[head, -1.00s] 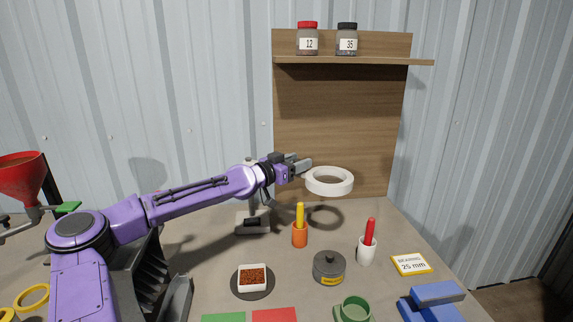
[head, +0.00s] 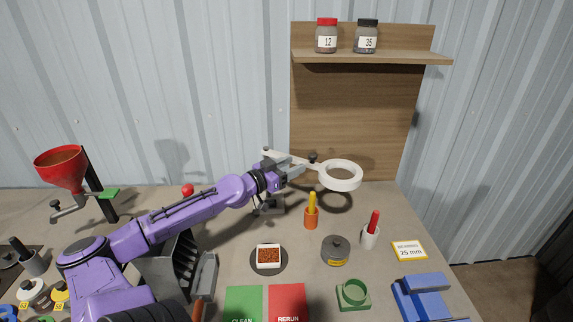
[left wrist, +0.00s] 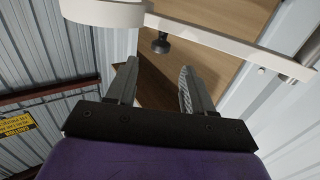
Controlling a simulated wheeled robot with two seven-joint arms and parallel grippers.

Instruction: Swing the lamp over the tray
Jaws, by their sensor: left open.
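The lamp has a white ring head (head: 340,187) on a pale arm with a dark knob (head: 312,157), standing over the back of the bench. The lamp arm (left wrist: 225,43) and knob cross the left wrist view ahead of my fingers. My left gripper (head: 298,170) is open and empty, just left of the ring and close to the knob; its fingers (left wrist: 157,85) appear apart from the lamp arm. A small white tray (head: 268,266) of reddish-brown granules sits on a dark round plate, nearer the front and left of the ring. My right gripper is out of view.
An orange cup (head: 311,222) with a yellow stick, a white cup (head: 370,240) with a red stick and a grey canister (head: 335,252) stand below the ring. Green (head: 243,303) and red (head: 287,300) panels lie in front. A wooden back panel (head: 350,110) rises behind.

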